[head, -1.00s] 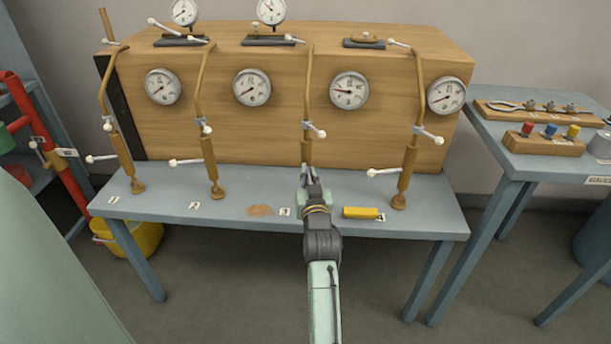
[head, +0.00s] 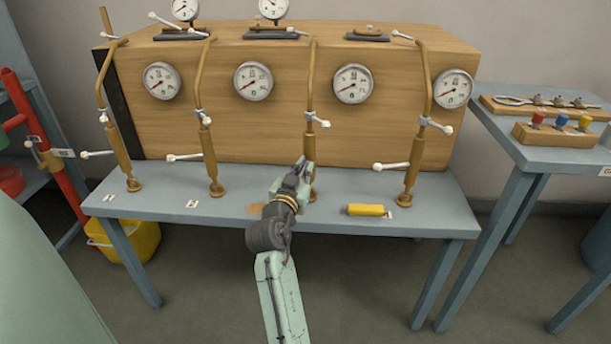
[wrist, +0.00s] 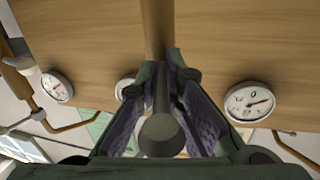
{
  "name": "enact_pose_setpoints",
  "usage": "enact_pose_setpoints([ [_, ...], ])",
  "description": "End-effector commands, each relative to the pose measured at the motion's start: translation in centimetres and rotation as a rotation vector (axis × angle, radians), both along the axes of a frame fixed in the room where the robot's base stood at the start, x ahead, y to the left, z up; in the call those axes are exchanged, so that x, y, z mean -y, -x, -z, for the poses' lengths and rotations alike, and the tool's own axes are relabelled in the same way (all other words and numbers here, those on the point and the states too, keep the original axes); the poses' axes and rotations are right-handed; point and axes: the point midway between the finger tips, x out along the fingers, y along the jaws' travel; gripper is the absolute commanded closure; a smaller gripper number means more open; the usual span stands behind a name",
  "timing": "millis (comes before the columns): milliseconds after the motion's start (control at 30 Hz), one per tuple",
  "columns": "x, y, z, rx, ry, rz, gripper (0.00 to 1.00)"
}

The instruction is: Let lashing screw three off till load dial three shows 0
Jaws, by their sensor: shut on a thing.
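Lashing screw three (head: 310,105) is the third brown upright clamp from the left, against the wooden crate. Load dial three (head: 352,83) is the third round dial on the crate front. Its red needle points to the lower left; the exact reading is too small to be sure of.
Screw two (head: 208,150) stands to the left and screw four (head: 415,150) to the right, with white-tipped handles sticking out. A yellow cylinder (head: 365,210) lies on the bench (head: 250,222) right of my gripper. A side table (head: 560,157) stands at right.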

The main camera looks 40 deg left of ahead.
Motion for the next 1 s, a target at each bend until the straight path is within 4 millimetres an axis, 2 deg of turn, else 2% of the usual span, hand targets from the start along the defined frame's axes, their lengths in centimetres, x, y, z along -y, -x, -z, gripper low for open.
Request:
enact_pose_setpoints([
  [400, -0.30, 0.20, 0.11, -0.003, 0.002, -0.001, 1.00],
  [433, -0.30, 0.20, 0.11, -0.003, 0.002, -0.001, 0.90],
  [700, -0.30, 0.20, 0.10, -0.002, 0.002, -0.001, 0.72],
  [1000, -0.25, 0.14, 0.05, -0.002, 0.001, 0.000, 0.70],
])
